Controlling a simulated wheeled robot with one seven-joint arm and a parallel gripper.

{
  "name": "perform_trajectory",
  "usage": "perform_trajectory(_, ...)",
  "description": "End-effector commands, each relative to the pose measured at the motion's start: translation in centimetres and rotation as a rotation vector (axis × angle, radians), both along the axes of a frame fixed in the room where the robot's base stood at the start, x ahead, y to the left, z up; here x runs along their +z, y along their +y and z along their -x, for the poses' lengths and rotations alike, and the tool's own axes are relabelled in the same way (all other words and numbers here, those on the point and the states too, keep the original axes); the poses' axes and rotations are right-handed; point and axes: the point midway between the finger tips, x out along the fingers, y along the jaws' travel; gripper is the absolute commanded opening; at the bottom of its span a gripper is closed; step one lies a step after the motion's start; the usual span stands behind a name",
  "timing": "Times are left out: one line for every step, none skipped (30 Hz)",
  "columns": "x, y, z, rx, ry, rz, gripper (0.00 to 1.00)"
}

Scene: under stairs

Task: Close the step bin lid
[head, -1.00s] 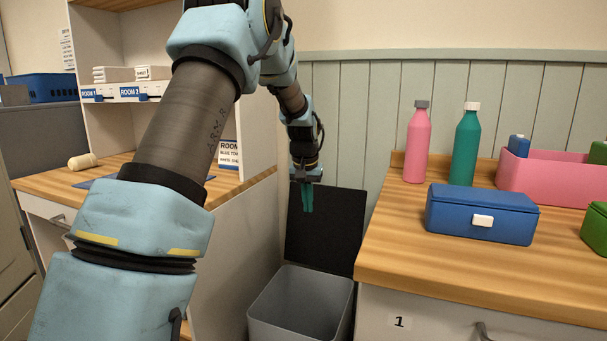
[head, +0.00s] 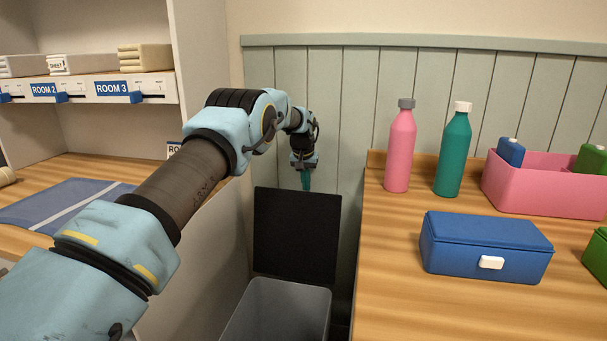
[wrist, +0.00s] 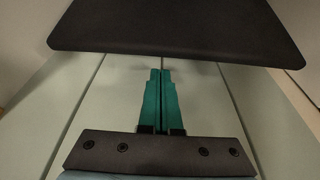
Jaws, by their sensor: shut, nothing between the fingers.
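The step bin (head: 277,312) is a grey open-topped box on the floor between the two counters. Its black lid (head: 294,236) stands upright at the back, open, in front of the panelled wall. My gripper (head: 306,182), with teal fingers, points down at the lid's top edge and looks to be behind it, on the wall side. In the wrist view the shut, empty fingers (wrist: 161,75) point toward the dark lid (wrist: 178,28), with wall panels around them. I cannot tell whether the fingertips touch the lid.
The right counter (head: 390,290) holds a pink bottle (head: 400,150), a teal bottle (head: 453,152), a blue box (head: 485,246) and a pink bin (head: 545,187). On the left, a shelf unit (head: 205,80) and a wooden counter with a blue mat (head: 65,208) flank the gap. The panelled wall (head: 350,110) is close behind.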

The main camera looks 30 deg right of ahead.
Motion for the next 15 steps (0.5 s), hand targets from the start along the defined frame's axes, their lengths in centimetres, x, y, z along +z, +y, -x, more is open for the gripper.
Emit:
perform_trajectory(-0.8, -0.2, -0.2, 0.0, 0.001, -0.001, 0.0)
perform_trajectory(-1.2, -0.3, -0.3, 0.0, 0.001, -0.001, 0.0)
perform_trajectory(-1.8, -0.4, -0.4, 0.0, 0.001, -0.001, 0.0)
perform_trajectory(-2.2, -0.4, -0.5, 0.0, 0.0, 0.0, 0.0)
perform_trajectory(-2.5, -0.5, -0.6, 0.0, 0.0, 0.0, 0.0)
perform_trajectory(-2.9, -0.6, -0.7, 0.0, 0.0, 0.0, 0.0)
perform_trajectory(-3.2, -0.7, -0.8, 0.0, -0.001, 0.001, 0.0)
perform_trajectory(-3.4, -0.7, -0.8, 0.0, -0.001, 0.001, 0.0)
perform_trajectory(-3.7, -0.8, -0.9, 0.0, 0.0, 0.0, 0.0)
perform_trajectory(-3.9, -0.8, -0.9, 0.001, -0.001, 0.001, 0.0)
perform_trajectory(-4.0, -0.8, -0.9, 0.001, -0.001, 0.001, 0.0)
perform_trajectory(-4.1, -0.9, -1.0, 0.001, -0.001, 0.002, 0.0)
perform_trajectory(-4.2, -0.9, -1.0, 0.001, -0.001, 0.001, 0.0)
perform_trajectory(-4.3, -0.9, -1.0, 0.001, -0.001, 0.001, 0.0)
perform_trajectory(-4.3, -0.9, -1.0, 0.001, -0.001, 0.001, 0.0)
